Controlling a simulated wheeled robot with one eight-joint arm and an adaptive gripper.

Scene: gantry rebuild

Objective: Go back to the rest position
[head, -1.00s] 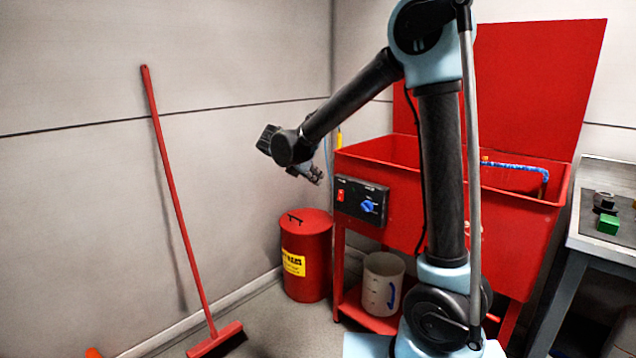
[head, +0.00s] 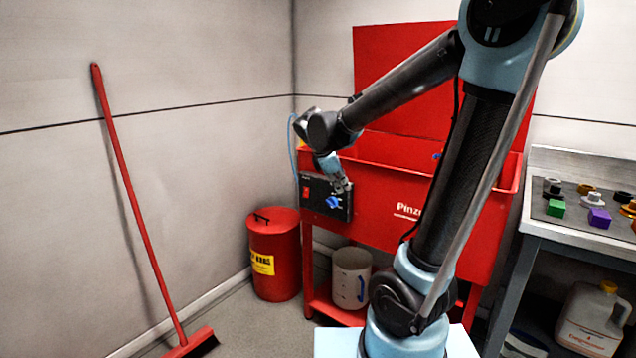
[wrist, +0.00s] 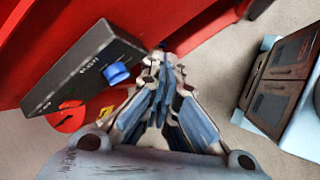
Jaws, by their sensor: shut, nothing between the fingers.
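My gripper (head: 344,187) hangs from my raised arm, in front of the black control panel of the red parts washer, in the head view. In the wrist view my gripper (wrist: 163,62) points forward with its fingers together and nothing between them. I cannot tell whether the fingers touch the panel.
A red broom (head: 138,215) leans on the wall. A bench (head: 590,228) with small coloured parts is at right.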

